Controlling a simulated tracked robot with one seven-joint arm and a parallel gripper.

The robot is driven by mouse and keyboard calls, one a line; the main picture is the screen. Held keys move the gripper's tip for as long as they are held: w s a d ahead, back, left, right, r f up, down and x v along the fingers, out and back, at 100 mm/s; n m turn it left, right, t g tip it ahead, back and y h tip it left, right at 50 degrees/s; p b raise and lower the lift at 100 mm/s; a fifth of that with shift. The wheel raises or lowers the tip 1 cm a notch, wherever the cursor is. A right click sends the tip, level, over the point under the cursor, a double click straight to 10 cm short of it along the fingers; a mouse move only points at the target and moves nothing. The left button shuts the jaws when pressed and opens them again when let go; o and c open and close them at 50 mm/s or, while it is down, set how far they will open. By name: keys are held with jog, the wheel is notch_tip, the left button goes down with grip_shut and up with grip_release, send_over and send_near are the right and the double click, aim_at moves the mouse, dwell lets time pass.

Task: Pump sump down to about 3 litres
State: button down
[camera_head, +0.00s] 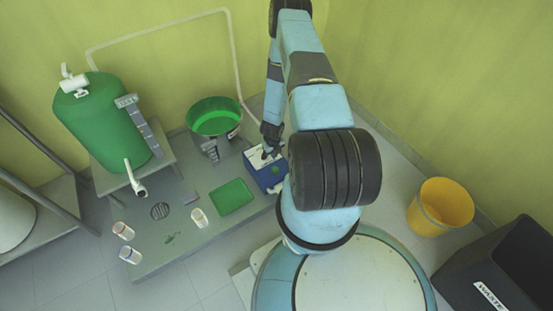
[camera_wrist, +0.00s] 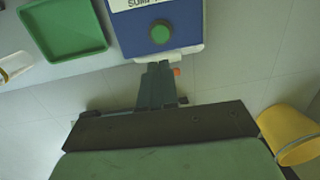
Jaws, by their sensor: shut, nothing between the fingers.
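A blue box (camera_head: 268,177) with a white label stands at the right end of the low grey platform. In the wrist view the blue box (camera_wrist: 178,24) shows a round green button (camera_wrist: 161,33) and a label that starts with "SUMP". My gripper (camera_wrist: 158,68) is shut and empty, its fingertips just below the box's lower edge in that view. In the head view my gripper (camera_head: 268,152) is at the box's top; contact is unclear. A round open vessel (camera_head: 214,115) with green contents stands behind; its scale is too small to read.
A green tank (camera_head: 103,122) with a tap stands left. On the platform are a green tray (camera_head: 232,197), a drain (camera_head: 160,211) and several small cups. A pale pipe runs along the wall. A yellow bucket (camera_head: 441,207) and a dark waste bin (camera_head: 500,270) stand right.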

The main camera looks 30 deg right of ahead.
aim_at(275, 169)
jog(key=f, duration=0.8)
jog(key=w+d+f, duration=0.1)
jog(key=f, duration=0.4)
